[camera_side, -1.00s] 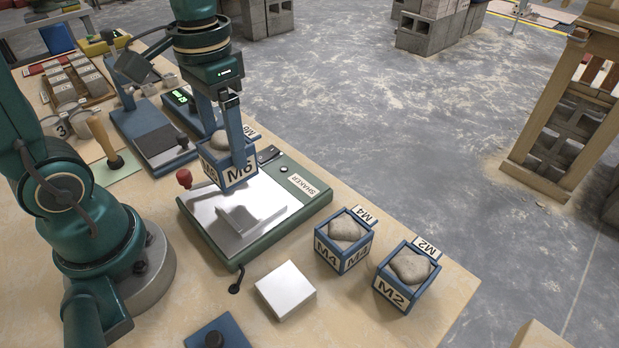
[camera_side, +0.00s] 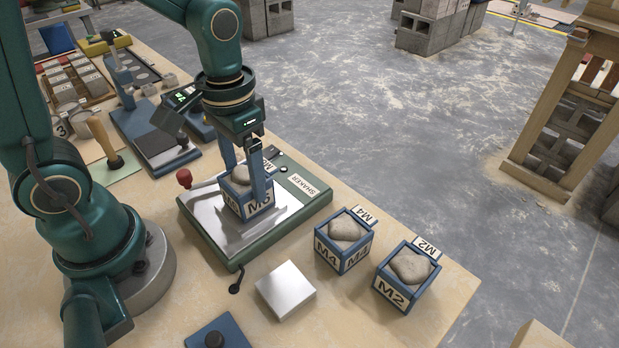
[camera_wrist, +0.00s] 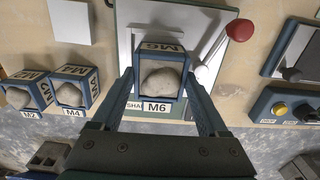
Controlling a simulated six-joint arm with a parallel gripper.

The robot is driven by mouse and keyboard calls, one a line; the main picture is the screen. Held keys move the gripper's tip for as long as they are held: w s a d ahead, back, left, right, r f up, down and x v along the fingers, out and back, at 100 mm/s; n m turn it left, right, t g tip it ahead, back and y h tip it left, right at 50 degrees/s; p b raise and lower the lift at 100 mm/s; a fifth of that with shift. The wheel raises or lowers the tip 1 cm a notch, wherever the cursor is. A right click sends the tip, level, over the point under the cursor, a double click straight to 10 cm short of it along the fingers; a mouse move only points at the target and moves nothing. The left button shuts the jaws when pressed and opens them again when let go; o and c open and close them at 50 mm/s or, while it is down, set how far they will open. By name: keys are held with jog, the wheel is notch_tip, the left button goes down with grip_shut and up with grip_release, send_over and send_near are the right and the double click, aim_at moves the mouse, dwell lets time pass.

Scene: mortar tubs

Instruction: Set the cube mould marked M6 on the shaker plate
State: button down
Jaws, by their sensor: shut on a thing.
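The cube mould marked M6 (camera_side: 259,207) is a blue-edged box with white label panels and a lumpy grey fill. My gripper (camera_side: 247,188) is shut on it, one finger on each side. The mould is upright over the metal plate of the green shaker (camera_side: 209,212); I cannot tell whether its base touches the plate. In the wrist view, M6 (camera_wrist: 161,82) sits between my two fingers, with the shaker plate (camera_wrist: 198,47) behind it.
Cube moulds M4 (camera_side: 343,243) and M2 (camera_side: 407,275) stand right of the shaker. A red knob (camera_side: 184,178) rises at the shaker's left corner. A scale-like device (camera_side: 150,135) stands behind left.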

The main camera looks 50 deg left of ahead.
grip_release()
notch_tip(320, 180, up, 12)
jog(key=t, duration=0.6)
send_near(245, 179)
jog(key=shift+w+r, duration=0.1)
jog(key=shift+r, duration=0.35)
